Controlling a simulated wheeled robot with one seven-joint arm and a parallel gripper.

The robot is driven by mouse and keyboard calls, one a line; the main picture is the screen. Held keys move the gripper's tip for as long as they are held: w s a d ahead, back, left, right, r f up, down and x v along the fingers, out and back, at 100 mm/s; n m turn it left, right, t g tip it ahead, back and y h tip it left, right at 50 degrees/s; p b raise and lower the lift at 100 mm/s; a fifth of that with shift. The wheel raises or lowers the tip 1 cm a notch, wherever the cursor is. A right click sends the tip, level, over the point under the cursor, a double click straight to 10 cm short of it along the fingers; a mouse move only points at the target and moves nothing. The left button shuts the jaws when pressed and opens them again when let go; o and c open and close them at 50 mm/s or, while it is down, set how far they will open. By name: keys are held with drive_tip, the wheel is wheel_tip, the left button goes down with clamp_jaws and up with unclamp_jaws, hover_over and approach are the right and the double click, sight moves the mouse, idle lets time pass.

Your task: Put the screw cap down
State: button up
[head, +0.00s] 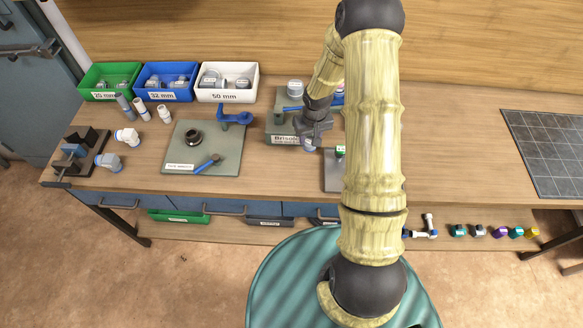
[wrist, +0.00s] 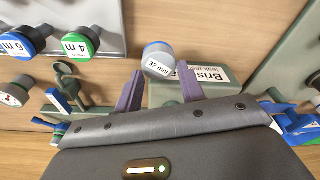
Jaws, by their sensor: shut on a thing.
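The screw cap (wrist: 158,60) is grey with a blue band and a label that reads 32 mm. In the wrist view it sits between the tips of my gripper's purple fingers (wrist: 160,82), which are shut on it. In the head view my gripper (head: 311,141) is over the front of the manifold block with the Brison label (head: 285,140), and the cap is small and partly hidden there. The label also shows behind the fingers in the wrist view (wrist: 212,73). I cannot tell whether the cap touches anything below it.
A grey tray (head: 332,181) with a green-banded cap (wrist: 80,42) and a blue-banded cap (wrist: 18,43) lies nearby, partly behind my arm. Green (head: 98,95), blue (head: 160,96) and white (head: 222,96) bins stand at the back left. Bare bench lies before the dark gridded mat (head: 548,150).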

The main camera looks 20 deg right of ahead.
drive_tip(key=n, duration=0.1)
drive_tip(key=a+n, duration=0.1)
drive_tip(key=n, duration=0.1)
drive_tip(key=s+r+n, duration=0.1)
drive_tip(key=n, duration=0.1)
drive_tip(key=shift+a+y, duration=0.2)
drive_tip(key=shift+y, duration=0.2)
drive_tip(key=s+a+r+n+g+p, duration=0.1)
drive_tip(key=a+n, duration=0.1)
drive_tip(key=n, duration=0.7)
drive_tip(key=s+a+r+n+g+p, duration=0.1)
drive_tip(key=s+a+r+n, duration=0.1)
drive_tip(key=n, duration=0.7)
drive_tip(key=shift+s+a+r+n+g+y, duration=0.3)
drive_tip(key=shift+a+n+y, duration=0.1)
drive_tip(key=shift+a, duration=0.4)
drive_tip(key=shift+f, duration=0.1)
wheel_tip(320, 180, down, 6)
drive_tip(key=shift+r+p, duration=0.1)
drive_tip(key=shift+p, duration=0.8)
